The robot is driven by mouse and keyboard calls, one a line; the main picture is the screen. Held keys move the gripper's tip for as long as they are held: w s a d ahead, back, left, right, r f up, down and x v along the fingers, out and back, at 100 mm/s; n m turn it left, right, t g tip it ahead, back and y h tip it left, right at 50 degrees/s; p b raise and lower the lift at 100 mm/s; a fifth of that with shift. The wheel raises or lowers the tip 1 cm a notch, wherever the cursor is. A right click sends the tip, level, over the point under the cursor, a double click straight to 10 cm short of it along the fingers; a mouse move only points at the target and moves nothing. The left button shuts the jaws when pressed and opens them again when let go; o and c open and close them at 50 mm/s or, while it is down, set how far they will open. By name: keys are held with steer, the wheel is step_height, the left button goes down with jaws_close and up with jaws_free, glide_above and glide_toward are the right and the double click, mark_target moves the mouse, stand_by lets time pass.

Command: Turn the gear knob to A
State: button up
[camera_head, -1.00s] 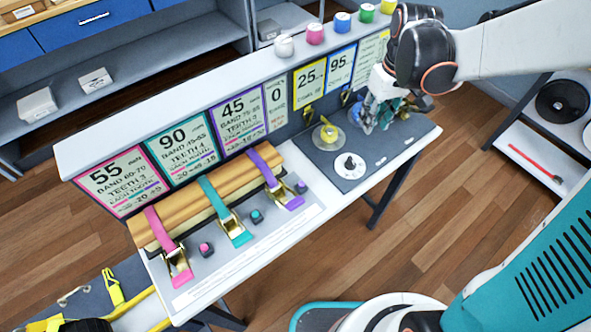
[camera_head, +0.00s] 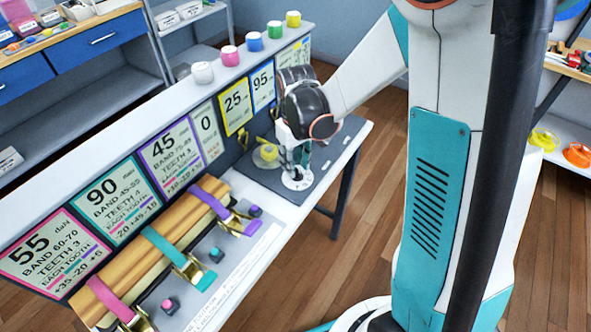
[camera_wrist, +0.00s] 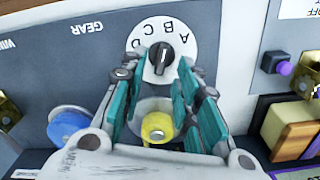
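The gear dial (camera_wrist: 191,36) is a white disc marked A, B, C and D, with a black knob (camera_wrist: 158,60) at its centre. It lies on a grey panel (camera_wrist: 62,70) labelled GEAR, upside down in the wrist view. I cannot tell surely which letter the knob points to. My gripper (camera_wrist: 165,70) is open; its teal-and-grey fingers stand apart, with the tips on either side of the black knob. I cannot see contact. In the head view my gripper (camera_head: 295,165) points down over the dial (camera_head: 298,182) and hides the knob.
A yellow knob (camera_wrist: 157,128) shows between the finger bases, and a blue knob (camera_wrist: 70,125) at left in the wrist view. In the head view a sign wall (camera_head: 122,187) runs behind the bench, with coloured straps and buckles (camera_head: 190,268) at front left.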

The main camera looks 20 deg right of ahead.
steer(key=shift+f, duration=0.95)
jaws_close()
steer(key=shift+m, duration=0.4)
steer(key=m, duration=0.2)
steer(key=shift+d+m+b, duration=0.15)
steer(key=shift+m+b, duration=0.2)
steer(key=shift+m, duration=0.05)
steer(key=shift+d+m, duration=0.15)
steer(key=shift+m, duration=1.95)
